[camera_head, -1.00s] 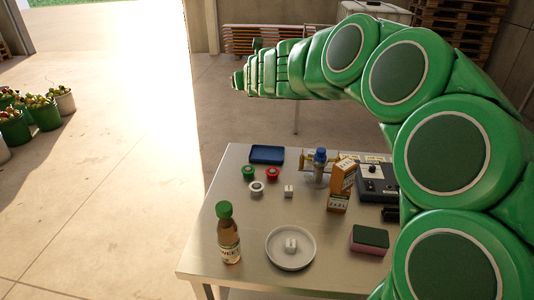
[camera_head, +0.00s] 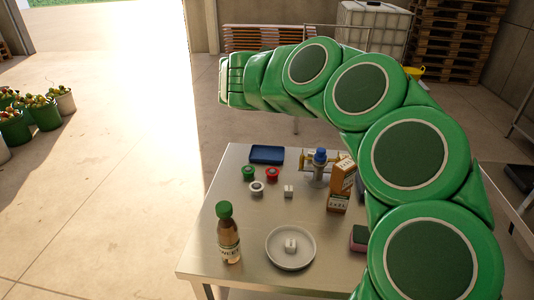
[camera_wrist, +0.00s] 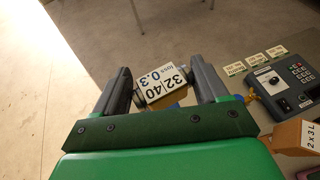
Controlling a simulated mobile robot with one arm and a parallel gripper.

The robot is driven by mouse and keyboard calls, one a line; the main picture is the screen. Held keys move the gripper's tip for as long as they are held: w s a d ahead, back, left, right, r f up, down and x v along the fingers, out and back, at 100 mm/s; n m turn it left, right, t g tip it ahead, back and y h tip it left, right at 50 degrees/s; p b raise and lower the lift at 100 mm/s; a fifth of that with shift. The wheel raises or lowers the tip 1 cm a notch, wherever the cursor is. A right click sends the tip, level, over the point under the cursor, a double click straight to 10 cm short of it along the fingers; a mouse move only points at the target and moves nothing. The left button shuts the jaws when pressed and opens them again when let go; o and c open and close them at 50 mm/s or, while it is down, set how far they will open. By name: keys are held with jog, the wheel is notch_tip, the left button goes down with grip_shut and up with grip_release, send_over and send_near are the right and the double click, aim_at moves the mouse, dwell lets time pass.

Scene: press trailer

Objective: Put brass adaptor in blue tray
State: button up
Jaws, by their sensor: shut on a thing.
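In the wrist view my gripper (camera_wrist: 167,90) is shut on a small piece with a white label (camera_wrist: 161,83) reading 0.3 and 32/40. A brass-coloured bit shows at its lower edge; I take it for the brass adaptor, though the label hides most of it. It is held clear of the table. The blue tray (camera_head: 266,154) lies flat at the table's back left corner in the head view and looks empty. The wrist view does not show the tray. In the head view my arm reaches left above and behind the table, with the jaws and held piece hidden.
Red and green ring-shaped items (camera_head: 272,174) lie just in front of the tray. A blue-topped brass fitting on a stand (camera_head: 319,167) and orange boxes (camera_head: 339,187) stand to its right. A bottle (camera_head: 228,234) and a white plate (camera_head: 290,249) are nearer the front.

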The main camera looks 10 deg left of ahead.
aim_at(273, 148)
jog(key=shift+s+d+f+m+g+h, duration=0.35)
jog(key=shift+s+d+m+h, duration=0.15)
jog(key=shift+d+m+h, duration=0.2)
notch_tip(273, 148, down, 18)
jog(key=w+a+f, duration=0.1)
jog(key=w+f, duration=0.1)
jog(key=w, duration=0.1)
jog(key=w+a+f, duration=0.1)
jog(key=w+f, duration=0.1)
jog(key=w, duration=0.1)
jog(key=w+a+f, duration=0.1)
jog(key=w+f, duration=0.1)
jog(key=w, duration=0.2)
jog(key=shift+w+a+f, duration=0.25)
jog(key=shift+w+f, duration=0.6)
jog(key=shift+f, duration=0.1)
jog(key=shift+w+a+f, duration=0.25)
jog(key=shift+w+f, duration=0.55)
jog(key=shift+f, duration=1.75)
jog(key=shift+f, duration=0.1)
jog(key=o, duration=0.9)
jog(key=shift+c, duration=0.2)
